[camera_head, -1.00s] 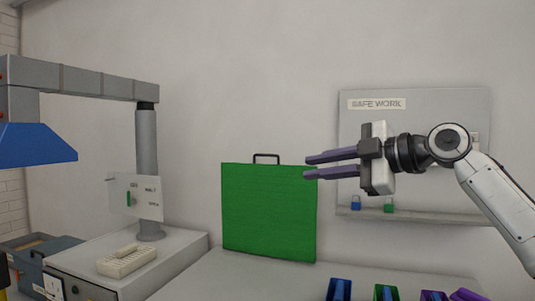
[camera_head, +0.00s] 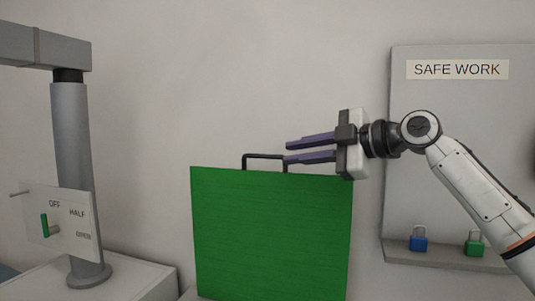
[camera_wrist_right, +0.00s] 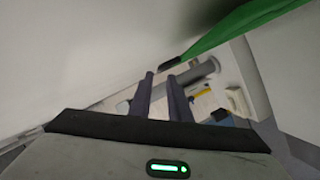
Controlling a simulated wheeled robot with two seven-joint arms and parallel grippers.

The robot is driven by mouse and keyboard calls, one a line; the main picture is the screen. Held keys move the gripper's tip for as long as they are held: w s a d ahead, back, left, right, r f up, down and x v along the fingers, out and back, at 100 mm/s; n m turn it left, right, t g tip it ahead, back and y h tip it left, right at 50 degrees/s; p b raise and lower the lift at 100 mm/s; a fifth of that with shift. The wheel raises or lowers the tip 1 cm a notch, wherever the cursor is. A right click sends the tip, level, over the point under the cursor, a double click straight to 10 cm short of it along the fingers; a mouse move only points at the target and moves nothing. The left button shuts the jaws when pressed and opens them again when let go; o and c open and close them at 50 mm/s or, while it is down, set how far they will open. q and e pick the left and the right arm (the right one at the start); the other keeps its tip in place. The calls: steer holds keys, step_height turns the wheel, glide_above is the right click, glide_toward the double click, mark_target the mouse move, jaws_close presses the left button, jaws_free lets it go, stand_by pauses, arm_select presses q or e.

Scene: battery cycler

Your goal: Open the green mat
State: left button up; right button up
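The green mat (camera_head: 270,235) stands upright as a flat panel against the pale wall in the head view, with a dark handle (camera_head: 264,157) on its top edge. Its green surface also shows at the upper right of the right wrist view (camera_wrist_right: 235,28), with the dark handle (camera_wrist_right: 170,65) just past my fingertips. My right gripper (camera_head: 287,152) is open and empty, its two purple fingers pointing left above the mat's top edge. The lower fingertip appears close to the handle's right side; I cannot tell whether they touch. My left gripper is not in view.
A grey post (camera_head: 72,170) with a switch plate (camera_head: 62,225) marked OFF, HALF and OPEN stands left. A SAFE WORK board (camera_head: 450,150) hangs right, its ledge holding a blue padlock (camera_head: 419,243) and a green padlock (camera_head: 474,243). The wall above the mat is clear.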

mark_target(272, 155)
steer(key=p+x, duration=0.2)
steer(key=x, duration=0.5)
steer(key=shift+r, duration=0.1)
steer(key=shift+w+a+f, duration=0.2)
steer(key=shift+w+a, duration=0.1)
steer(key=shift+w, duration=0.05)
jaws_close()
